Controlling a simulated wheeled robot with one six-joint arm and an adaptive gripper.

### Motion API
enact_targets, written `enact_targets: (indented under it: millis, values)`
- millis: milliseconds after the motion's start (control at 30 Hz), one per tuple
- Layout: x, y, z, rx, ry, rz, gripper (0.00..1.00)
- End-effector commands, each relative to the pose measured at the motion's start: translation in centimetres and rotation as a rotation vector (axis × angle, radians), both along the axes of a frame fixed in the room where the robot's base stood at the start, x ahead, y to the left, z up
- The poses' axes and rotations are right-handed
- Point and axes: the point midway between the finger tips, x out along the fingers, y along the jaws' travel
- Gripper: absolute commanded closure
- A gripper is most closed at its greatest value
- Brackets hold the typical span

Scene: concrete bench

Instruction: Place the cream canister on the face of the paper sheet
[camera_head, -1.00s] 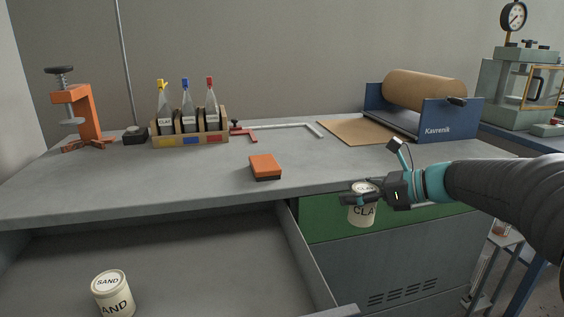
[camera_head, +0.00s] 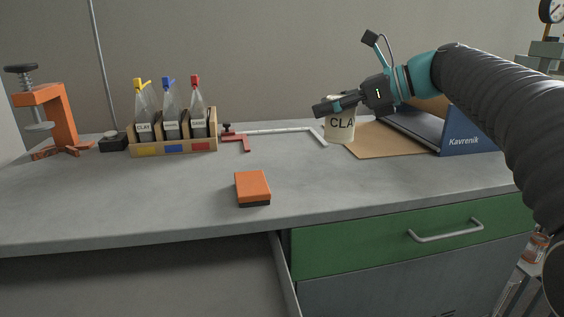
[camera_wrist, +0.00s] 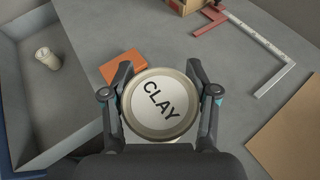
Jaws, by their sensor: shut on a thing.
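The cream canister (camera_head: 340,124), lettered CLAY on its lid in the wrist view (camera_wrist: 158,104), is held upright in my gripper (camera_head: 338,104). The fingers close on both sides of its upper part, and they also show in the wrist view (camera_wrist: 160,85). The brown paper sheet (camera_head: 388,141) lies flat on the bench in front of the roll holder. In the head view the canister overlaps the sheet's left edge; in the wrist view the sheet (camera_wrist: 295,135) is to the right, apart from the canister. The canister's height above the bench is hard to tell.
An orange block (camera_head: 252,186) lies near the bench's front edge. A red and silver clamp (camera_head: 285,131) lies left of the sheet. A bottle rack (camera_head: 173,142) and an orange press (camera_head: 62,118) stand farther left. The blue roll holder (camera_head: 470,133) stands right.

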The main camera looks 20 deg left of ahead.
Motion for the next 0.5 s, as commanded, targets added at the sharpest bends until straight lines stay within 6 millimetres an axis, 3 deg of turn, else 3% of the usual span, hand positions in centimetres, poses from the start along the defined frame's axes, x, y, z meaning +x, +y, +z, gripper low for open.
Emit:
enact_targets:
  millis: [500]
  values:
    - [0.8,9.4,-5.7,0.000,0.001,0.004,0.92]
